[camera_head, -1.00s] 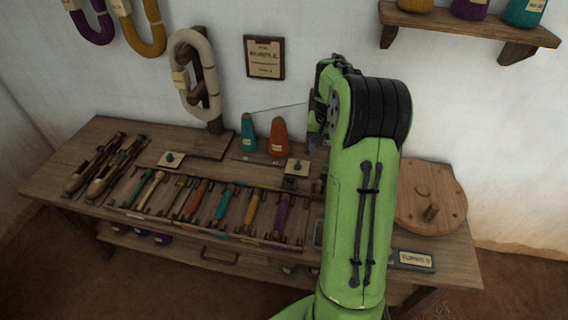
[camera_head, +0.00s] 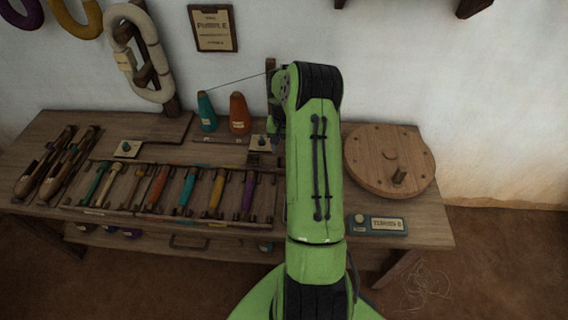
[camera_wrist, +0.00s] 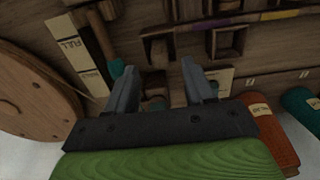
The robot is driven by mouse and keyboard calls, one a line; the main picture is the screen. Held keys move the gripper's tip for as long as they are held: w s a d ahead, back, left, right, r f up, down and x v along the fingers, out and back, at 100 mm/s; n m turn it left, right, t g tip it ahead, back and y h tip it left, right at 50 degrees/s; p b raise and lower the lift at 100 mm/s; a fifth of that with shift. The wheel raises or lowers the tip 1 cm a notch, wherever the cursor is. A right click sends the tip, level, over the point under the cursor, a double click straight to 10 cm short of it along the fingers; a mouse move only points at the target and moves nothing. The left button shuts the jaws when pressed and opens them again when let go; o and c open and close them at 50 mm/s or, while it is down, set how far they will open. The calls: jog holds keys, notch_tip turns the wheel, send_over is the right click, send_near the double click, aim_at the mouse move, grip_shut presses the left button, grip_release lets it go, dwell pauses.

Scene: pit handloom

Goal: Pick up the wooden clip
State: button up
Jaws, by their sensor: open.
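In the wrist view, my gripper (camera_wrist: 159,72) has its two fingers apart, with nothing held between the tips. A small dark wooden piece (camera_wrist: 158,50) with forked ends lies just beyond the fingertips on the bench top; it may be the wooden clip, but I cannot tell for sure. A square wooden frame (camera_wrist: 228,43) sits to its right.
The bench (camera_head: 330,225) carries a rack of coloured bobbins (camera_head: 215,192), teal (camera_head: 207,112) and orange (camera_head: 239,115) cones and shuttles (camera_head: 62,165). A round wooden disc (camera_head: 388,160) with a peg and a turns box (camera_head: 375,224) are right of my arm. The wall stands close behind.

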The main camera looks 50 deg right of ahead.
aim_at(284, 155)
notch_tip(284, 155, down, 3)
jog(key=shift+f+b, duration=0.2)
jog(key=shift+b, duration=0.15)
jog(key=shift+r, duration=0.1)
grip_shut()
